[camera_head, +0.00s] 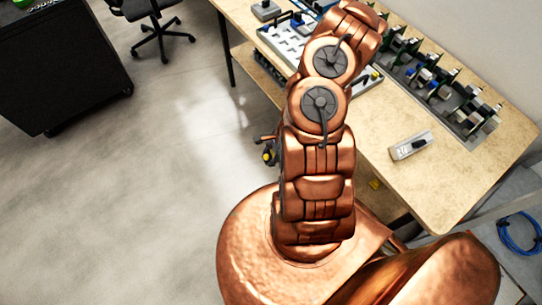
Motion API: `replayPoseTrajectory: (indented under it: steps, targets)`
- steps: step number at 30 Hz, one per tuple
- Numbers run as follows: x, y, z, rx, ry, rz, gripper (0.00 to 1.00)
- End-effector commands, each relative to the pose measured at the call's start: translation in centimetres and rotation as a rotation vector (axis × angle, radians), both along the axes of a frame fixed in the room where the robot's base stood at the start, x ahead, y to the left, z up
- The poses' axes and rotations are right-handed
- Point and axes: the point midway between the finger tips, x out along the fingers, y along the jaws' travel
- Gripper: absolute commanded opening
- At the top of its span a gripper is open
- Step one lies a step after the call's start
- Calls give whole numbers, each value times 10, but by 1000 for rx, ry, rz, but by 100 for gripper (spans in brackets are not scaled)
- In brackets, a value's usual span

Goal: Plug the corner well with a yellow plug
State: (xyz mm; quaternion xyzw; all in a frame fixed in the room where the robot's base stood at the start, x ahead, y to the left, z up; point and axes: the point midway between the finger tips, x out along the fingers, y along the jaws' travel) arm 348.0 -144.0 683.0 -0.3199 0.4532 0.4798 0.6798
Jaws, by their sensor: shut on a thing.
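My copper arm crosses the middle of the view. My gripper (268,151) shows only partly at the arm's left side, in front of the table and off its edge. It is shut on a small yellow plug (266,157). The gripper's far side is hidden behind my arm. A pale tray with wells (283,44) lies on the table beyond my arm, apart from the gripper. My arm covers part of the tray, and I cannot tell its corner well clearly.
The beige table (440,185) also bears a rack of dark devices (445,95) along its back and a white-grey device (410,145) near its front. A small yellow thing (375,184) shows below the table edge. Open floor (150,190) lies to the left, with a chair (160,35).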

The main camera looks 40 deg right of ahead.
Motion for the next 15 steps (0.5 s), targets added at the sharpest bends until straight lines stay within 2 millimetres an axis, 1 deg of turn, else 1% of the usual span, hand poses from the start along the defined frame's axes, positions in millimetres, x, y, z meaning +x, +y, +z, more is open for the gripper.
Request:
replayPoseTrajectory:
  steps: [15]
  targets:
    - [0, -2, 21, -3, -1, -1, 0]
